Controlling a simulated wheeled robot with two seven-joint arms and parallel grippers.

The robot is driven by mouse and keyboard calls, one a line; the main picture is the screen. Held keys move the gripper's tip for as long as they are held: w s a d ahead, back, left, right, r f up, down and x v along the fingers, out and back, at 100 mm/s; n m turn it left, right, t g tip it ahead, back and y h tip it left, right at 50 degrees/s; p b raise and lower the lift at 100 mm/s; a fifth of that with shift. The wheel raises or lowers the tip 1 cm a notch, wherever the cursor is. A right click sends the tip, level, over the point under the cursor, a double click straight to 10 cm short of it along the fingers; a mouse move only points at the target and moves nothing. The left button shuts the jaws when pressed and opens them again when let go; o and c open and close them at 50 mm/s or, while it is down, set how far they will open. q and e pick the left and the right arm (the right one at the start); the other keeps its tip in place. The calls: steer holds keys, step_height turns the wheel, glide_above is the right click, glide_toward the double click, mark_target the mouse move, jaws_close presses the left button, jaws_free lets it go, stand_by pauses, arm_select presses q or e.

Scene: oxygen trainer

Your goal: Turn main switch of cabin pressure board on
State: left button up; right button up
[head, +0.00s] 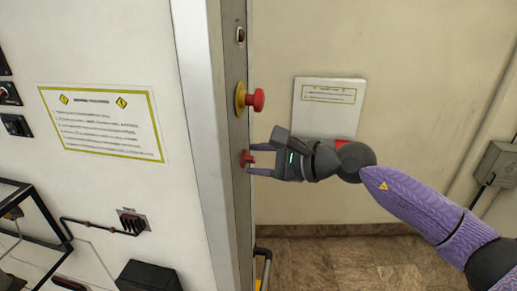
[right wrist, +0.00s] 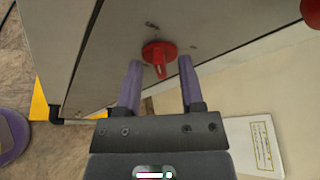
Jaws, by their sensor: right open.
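A red rotary switch (head: 247,159) sits on the narrow side face of the grey cabinet, below a red mushroom button on a yellow base (head: 250,98). My right gripper (head: 260,159) is open at the red switch, its fingers pointing at the panel. In the right wrist view the red switch (right wrist: 159,55) has a round base and a protruding handle. The handle lies between the two purple fingertips (right wrist: 160,75), with a gap visible on each side. Its exact depth between the fingers is hard to tell. My left gripper is not in view.
A white notice board (head: 328,92) with a red patch hangs on the wall behind my right arm. A yellow-bordered instruction sheet (head: 102,123) is on the cabinet front. A black tube frame (head: 38,207) stands at the lower left. Open floor (head: 340,265) shows below the arm.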

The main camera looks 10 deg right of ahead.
steer(key=shift+w+a+f, duration=0.1)
jaws_close()
stand_by(0.6)
steer(key=shift+w+d+m+g+y+b, duration=0.1)
steer(key=shift+w+m+g+y+b, duration=0.3)
steer(key=shift+m+g, duration=1.25)
steer(key=shift+w+d+m+g+y+b, duration=0.15)
steer(key=shift+m+g+y+b, duration=0.65)
steer(key=shift+m, duration=1.55)
steer(key=shift+w+d+m+g+y+b, duration=0.1)
steer(key=shift+w+m+g+y+b, duration=0.25)
steer(key=shift+m+g, duration=1.35)
steer(key=shift+s+m+t, duration=0.1)
steer(key=shift+m+t, duration=0.15)
steer(key=shift+m, duration=0.25)
